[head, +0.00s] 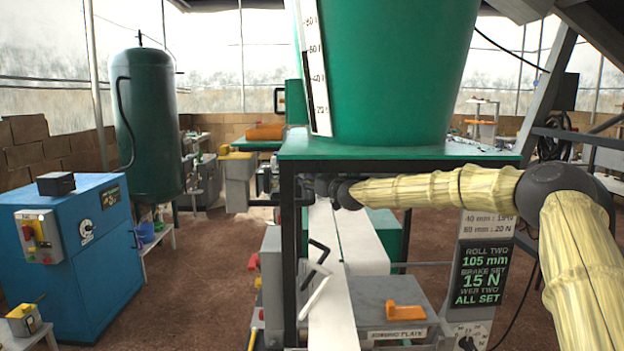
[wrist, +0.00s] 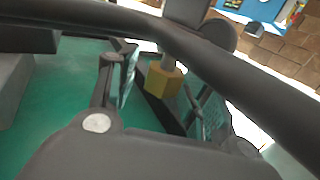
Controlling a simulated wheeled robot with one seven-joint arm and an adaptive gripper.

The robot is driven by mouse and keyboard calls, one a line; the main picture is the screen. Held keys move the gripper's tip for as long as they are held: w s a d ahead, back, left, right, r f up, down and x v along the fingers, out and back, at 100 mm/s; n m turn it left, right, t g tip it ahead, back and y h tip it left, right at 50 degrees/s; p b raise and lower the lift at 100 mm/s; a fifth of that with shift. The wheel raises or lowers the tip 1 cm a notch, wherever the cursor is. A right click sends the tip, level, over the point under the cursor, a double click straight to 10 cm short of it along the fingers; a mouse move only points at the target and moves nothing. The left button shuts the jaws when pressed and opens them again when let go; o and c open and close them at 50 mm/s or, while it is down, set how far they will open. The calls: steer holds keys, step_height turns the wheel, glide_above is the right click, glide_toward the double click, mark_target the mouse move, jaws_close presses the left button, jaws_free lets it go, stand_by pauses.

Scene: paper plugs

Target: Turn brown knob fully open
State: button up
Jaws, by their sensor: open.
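A yellow-brown faceted knob (wrist: 163,82) on a grey stem shows in the wrist view, and I take it for the brown knob. My gripper (wrist: 165,92) is open, with one finger on each side of the knob in the picture. I cannot tell whether either finger touches it. In the head view my gripper (head: 318,187) is a small dark shape just under the green-topped stand, at the end of my yellow-sleeved arm. I cannot make out the knob in the head view. How far the knob is turned does not show.
A green tank (head: 395,70) with a scale sits on the green-topped stand (head: 400,151). White paper web (head: 330,285) runs down below my gripper. A grey box with an orange handle (head: 405,312) is lower right. A blue cabinet (head: 90,245) stands left, with brown floor between.

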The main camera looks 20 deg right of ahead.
steer(key=c, duration=1)
steer(key=shift+c, duration=0.2)
